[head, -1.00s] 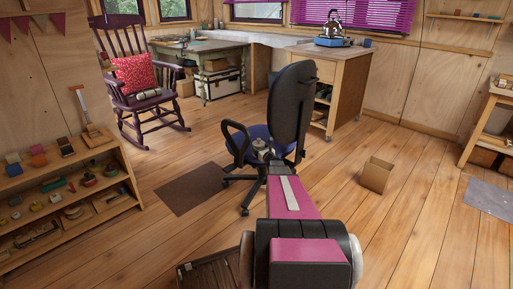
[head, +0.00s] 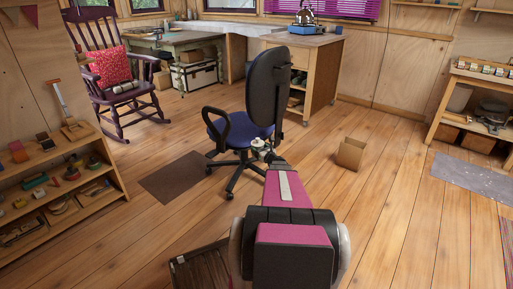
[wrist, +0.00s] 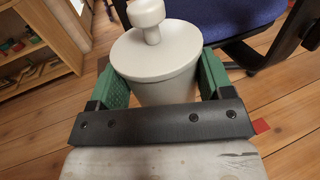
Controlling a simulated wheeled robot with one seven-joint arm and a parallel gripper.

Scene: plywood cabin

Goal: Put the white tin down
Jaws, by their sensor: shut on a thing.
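The white tin (wrist: 158,62), a tapered canister with a lid and a round knob, fills the middle of the wrist view. My gripper (wrist: 163,82) is shut on it, with a green pad on each side of its body. The tin's base is hidden behind the gripper's dark crossbar.
A swivel chair (head: 270,95) stands just beyond my arm. A low shelf (head: 108,200) with small items is at left. An open cardboard box (head: 350,154) sits on the floor at right. A workbench (head: 480,88) stands far right. Open floor lies between.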

